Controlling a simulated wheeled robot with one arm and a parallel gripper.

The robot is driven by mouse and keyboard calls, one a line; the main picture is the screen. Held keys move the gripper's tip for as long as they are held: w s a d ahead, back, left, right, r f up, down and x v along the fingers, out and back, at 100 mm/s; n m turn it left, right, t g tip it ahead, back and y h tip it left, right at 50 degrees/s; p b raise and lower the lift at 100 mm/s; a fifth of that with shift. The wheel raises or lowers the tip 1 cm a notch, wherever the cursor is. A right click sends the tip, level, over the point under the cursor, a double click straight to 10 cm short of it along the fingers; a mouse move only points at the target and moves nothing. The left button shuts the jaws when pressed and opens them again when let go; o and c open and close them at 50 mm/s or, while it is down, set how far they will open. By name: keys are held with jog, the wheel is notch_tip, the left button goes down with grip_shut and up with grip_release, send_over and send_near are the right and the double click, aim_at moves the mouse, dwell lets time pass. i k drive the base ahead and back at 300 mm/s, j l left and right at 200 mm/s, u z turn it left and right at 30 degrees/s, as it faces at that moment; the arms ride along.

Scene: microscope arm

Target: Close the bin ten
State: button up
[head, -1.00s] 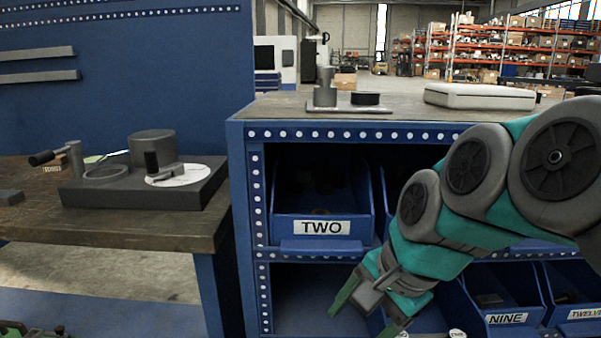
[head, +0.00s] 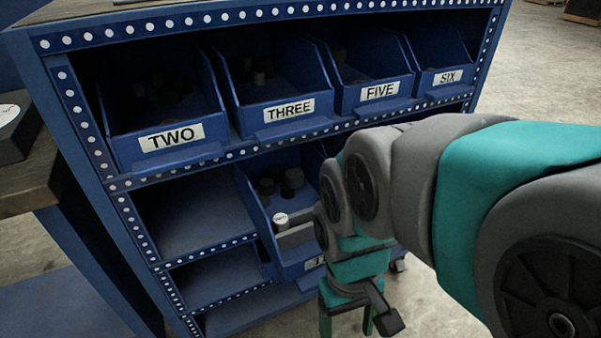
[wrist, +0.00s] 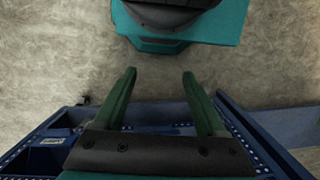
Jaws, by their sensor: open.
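In the head view a blue bin (head: 262,205) juts out of the lower row of the rack, holding dark round parts, a grey block and a white-topped piece. My arm covers most of its label, so I cannot read whether it is bin ten. My gripper (head: 346,322) points down in front of the rack, to the right of this bin's front and apart from it. In the wrist view my gripper (wrist: 158,76) has its two green fingers spread, with only floor between the tips. Blue rack or bin parts lie below and behind the fingers there.
Bins TWO (head: 170,137), THREE (head: 288,108), FIVE (head: 380,92) and SIX (head: 447,78) sit in the upper row. An empty bay (head: 190,215) lies left of the jutting bin. A workbench (head: 40,180) stands at the left. Open floor lies right.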

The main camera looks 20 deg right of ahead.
aim_at(287, 182)
jog(key=z, duration=0.15)
jog(key=k+z, duration=0.15)
jog(key=k, duration=0.75)
